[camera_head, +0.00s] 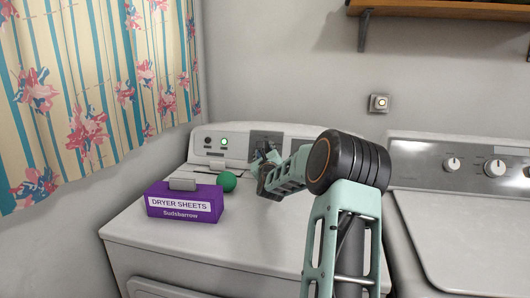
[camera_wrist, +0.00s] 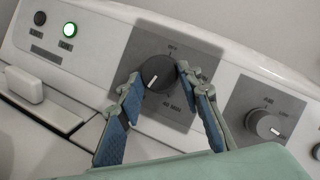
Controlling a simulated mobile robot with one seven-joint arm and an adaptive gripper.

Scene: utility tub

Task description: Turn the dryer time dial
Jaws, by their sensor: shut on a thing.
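The pointer aims down and left in the wrist view. My gripper (camera_wrist: 162,86) has one blue-grey finger on each side of the dial and is shut on it. In the head view my gripper (camera_head: 264,166) is at the dryer's back panel (camera_head: 222,155) and hides the dial.
A second knob (camera_wrist: 264,124) is close on the right. A green lit lamp (camera_wrist: 69,29) is to the left. A washer (camera_head: 465,215) stands at right.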

